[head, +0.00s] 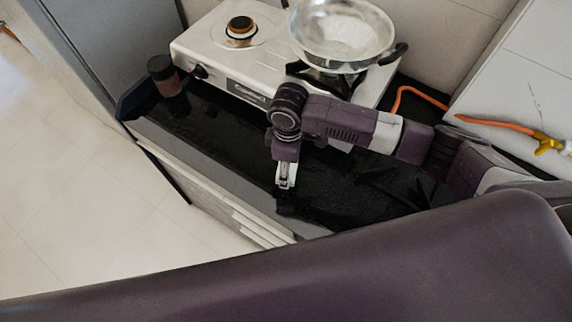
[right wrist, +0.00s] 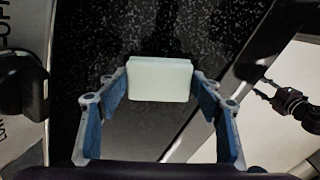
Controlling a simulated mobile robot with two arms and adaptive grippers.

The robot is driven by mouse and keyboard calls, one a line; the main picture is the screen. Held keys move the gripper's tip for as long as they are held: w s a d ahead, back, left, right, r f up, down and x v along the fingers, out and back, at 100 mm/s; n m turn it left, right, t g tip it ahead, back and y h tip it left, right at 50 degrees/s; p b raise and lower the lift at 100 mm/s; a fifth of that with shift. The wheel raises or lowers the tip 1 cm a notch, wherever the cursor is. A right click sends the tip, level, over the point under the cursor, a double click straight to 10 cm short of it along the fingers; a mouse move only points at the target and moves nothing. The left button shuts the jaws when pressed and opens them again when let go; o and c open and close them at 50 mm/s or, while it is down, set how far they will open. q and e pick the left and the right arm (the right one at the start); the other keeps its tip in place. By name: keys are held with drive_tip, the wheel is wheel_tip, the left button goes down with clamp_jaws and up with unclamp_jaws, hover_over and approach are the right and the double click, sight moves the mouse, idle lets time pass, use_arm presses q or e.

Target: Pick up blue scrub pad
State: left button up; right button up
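My right gripper (head: 286,182) reaches down over the black counter from the right in the head view. In the right wrist view it is open (right wrist: 160,92), with blue-lined fingers spread to either side.
A white gas stove (head: 225,55) with a metal pan (head: 340,35) stands behind my right gripper. A dark jar (head: 165,76) stands at the counter's left end. An orange hose (head: 490,122) runs at the right. The black speckled counter (head: 225,140) is bare left of the gripper.

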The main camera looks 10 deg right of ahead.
drive_tip(key=shift+w, duration=0.2)
drive_tip(key=shift+c, duration=1.4)
drive_tip(key=shift+w+f, duration=0.1)
drive_tip(key=shift+c, duration=0.4)
drive_tip(key=shift+r, duration=0.2)
drive_tip(key=shift+w+r, duration=0.2)
drive_tip(key=shift+r, duration=0.1)
use_arm(q)
drive_tip(key=shift+s+f+b, duration=0.25)
drive_tip(key=shift+f+b, duration=0.25)
drive_tip(key=shift+s+f+b, duration=0.2)
drive_tip(key=shift+f+b, duration=0.25)
drive_tip(key=shift+f, duration=0.05)
use_arm(e)
wheel_tip(320, 180, up, 19)
drive_tip(key=shift+s, duration=0.15)
